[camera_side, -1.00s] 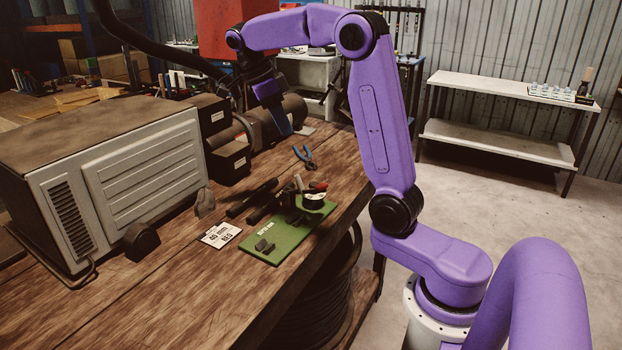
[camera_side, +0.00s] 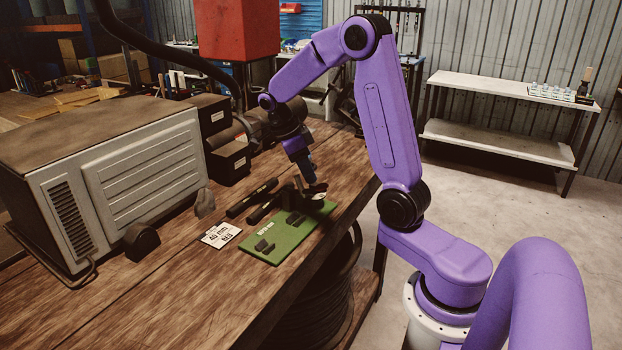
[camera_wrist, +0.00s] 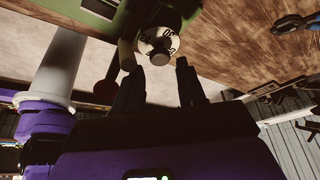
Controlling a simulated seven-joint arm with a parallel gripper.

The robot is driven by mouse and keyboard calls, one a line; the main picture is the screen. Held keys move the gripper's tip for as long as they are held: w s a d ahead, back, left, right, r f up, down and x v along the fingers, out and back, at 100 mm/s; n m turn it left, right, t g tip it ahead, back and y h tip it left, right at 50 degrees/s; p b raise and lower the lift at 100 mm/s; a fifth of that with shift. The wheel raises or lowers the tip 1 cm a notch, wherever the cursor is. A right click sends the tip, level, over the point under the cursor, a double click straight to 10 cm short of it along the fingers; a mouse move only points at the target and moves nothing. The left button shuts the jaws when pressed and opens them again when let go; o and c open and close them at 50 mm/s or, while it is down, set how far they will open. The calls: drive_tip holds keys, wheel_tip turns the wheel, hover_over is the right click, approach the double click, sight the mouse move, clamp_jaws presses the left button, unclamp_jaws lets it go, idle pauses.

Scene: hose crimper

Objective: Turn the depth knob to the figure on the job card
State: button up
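The green board (camera_side: 262,250) lies on the bench with the crimper parts on it. Its depth knob is a pale dial with a dark centre; it shows in the wrist view (camera_wrist: 155,38) with dark marks too small to read. The white job card (camera_side: 221,235) lies left of the board and seems to read 40 mm RED. My gripper (camera_wrist: 158,78) points down over the board's far end. Its two dark fingers are apart and empty, with the dial just beyond their tips. I cannot tell whether they touch it.
Blue-handled pliers (camera_wrist: 290,23) lie on the bench nearby. Two dark bars (camera_side: 252,197) lie left of the board. A large grey machine (camera_side: 125,175) fills the bench's left side. The bench's front strip is clear.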

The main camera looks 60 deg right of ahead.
sight(314, 184)
drive_tip(key=shift+x, duration=1.7)
drive_tip(key=shift+r, duration=0.1)
clamp_jaws()
